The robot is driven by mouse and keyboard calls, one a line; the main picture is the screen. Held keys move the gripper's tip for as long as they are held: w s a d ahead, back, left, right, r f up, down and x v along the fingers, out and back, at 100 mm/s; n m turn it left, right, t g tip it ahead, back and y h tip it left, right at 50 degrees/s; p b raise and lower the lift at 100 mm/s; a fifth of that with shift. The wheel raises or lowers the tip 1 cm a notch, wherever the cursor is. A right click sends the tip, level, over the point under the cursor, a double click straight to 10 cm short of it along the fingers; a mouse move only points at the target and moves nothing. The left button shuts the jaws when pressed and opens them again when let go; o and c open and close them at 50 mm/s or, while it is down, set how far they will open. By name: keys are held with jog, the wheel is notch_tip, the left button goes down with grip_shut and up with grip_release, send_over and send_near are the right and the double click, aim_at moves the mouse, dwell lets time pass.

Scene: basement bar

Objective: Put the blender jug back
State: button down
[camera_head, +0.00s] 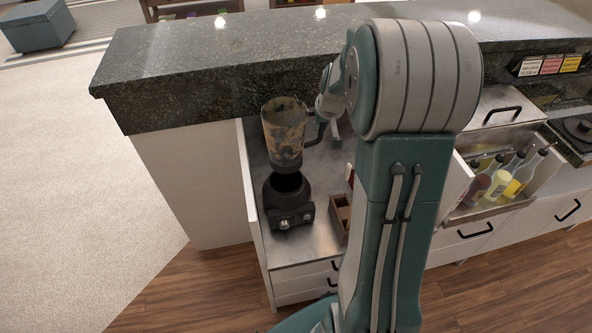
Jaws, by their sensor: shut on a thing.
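The blender jug (284,132) is a tall, see-through container with brownish marks and a dark bottom. It looks upright or slightly tilted, at or just above the black blender base (288,203); I cannot tell whether they touch. The base stands on the steel counter and has knobs on its front. My gripper (318,128) is at the right side of the jug, shut on it at its handle. My arm partly hides the gripper, and the fingertips are hard to make out.
A raised dark stone bar top (200,60) runs behind the jug. A small brown wooden box (341,217) sits on the steel counter (295,247) right of the base. Bottles (503,180) stand in a steel well at the right. My arm covers the middle.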

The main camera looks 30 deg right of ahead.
aim_at(319, 138)
jog(key=f, duration=0.5)
jog(key=shift+a, duration=0.25)
jog(key=f, duration=0.4)
jog(key=shift+d, duration=0.2)
jog(key=c, duration=0.6)
grip_release()
jog(key=shift+a, duration=0.1)
